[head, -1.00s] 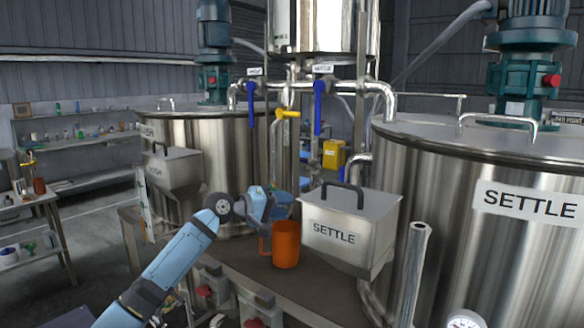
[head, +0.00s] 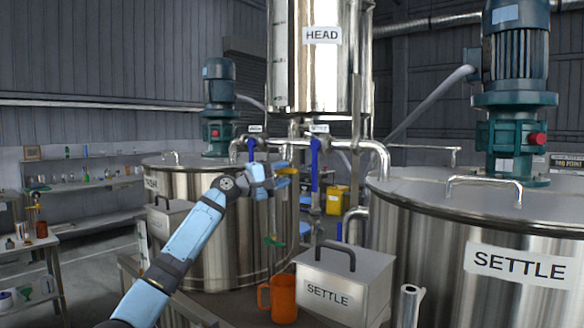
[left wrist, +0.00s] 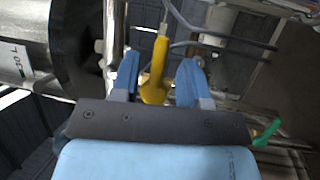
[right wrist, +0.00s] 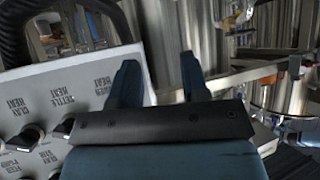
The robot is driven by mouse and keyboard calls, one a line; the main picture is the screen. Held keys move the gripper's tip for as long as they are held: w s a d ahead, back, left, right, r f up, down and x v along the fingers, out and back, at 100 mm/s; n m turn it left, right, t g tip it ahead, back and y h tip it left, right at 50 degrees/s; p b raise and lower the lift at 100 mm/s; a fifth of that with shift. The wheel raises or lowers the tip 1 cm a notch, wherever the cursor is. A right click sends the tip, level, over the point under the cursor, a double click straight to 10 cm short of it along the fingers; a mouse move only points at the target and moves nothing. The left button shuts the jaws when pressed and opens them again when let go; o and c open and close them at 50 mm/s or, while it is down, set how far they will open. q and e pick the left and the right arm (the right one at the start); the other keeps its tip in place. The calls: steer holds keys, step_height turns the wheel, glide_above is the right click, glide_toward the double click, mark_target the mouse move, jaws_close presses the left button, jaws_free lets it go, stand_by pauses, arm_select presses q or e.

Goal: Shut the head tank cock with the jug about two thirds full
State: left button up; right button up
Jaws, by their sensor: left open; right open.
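The head tank (head: 316,75), a steel vessel labelled HEAD, stands high at the centre. Its yellow cock handle (head: 288,171) shows just beyond my left gripper (head: 274,180). In the left wrist view the yellow handle (left wrist: 156,68) lies between the open fingers of my left gripper (left wrist: 158,78), with gaps on both sides. The orange jug (head: 284,298) stands upright on the bench below, left of the SETTLE box; its liquid level is hidden. My right gripper (right wrist: 158,80) is open and empty in the right wrist view, and out of the head view.
Blue-handled cocks (head: 315,160) (head: 251,148) hang from the pipework beside the yellow one. The SETTLE box (head: 345,283) stands by the jug, with the big SETTLE tank (head: 430,225) at right. A panel with knobs (right wrist: 75,110) is near my right gripper.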

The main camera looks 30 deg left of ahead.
mark_target(289, 172)
arm_select(q)
steer(key=shift+x, duration=1.7)
jaws_close()
steer(key=shift+f+m+g, duration=0.45)
steer(key=shift+m+g, duration=0.05)
steer(key=shift+m, duration=0.5)
steer(key=m, duration=0.1)
steer(key=f+m+g, duration=0.1)
steer(key=m, duration=0.1)
steer(key=shift+a+f, duration=0.15)
steer(key=shift+a, duration=0.1)
jaws_free()
steer(key=shift+s, duration=0.1)
